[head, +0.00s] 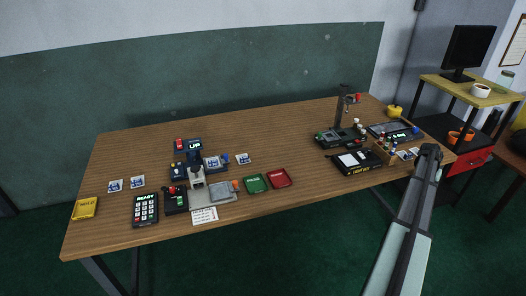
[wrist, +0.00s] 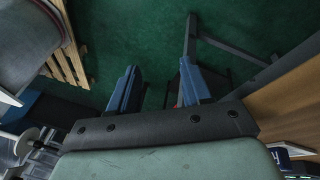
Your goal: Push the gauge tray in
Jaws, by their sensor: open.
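In the head view, a dark gauge-like stand (head: 196,172) is at the left-middle of the wooden table. A flat grey tray-like plate (head: 222,191) with an orange knob (head: 235,185) sits at its right side. I take this plate to be the gauge tray, but it is small and I cannot tell how far out it is. My gripper (wrist: 158,82) shows in the wrist view, with two blue fingers apart and nothing between them. It points at the green floor beside a wooden edge, far from the plate. My arm is at the head view's right; its fingers cannot be made out there.
A green dish (head: 255,183) and a red dish (head: 279,178) lie right of the plate. A white card (head: 204,215) lies in front. A keypad (head: 145,209) is at left. A black stand (head: 342,134) and black box (head: 356,161) are at right. The table's middle back is clear.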

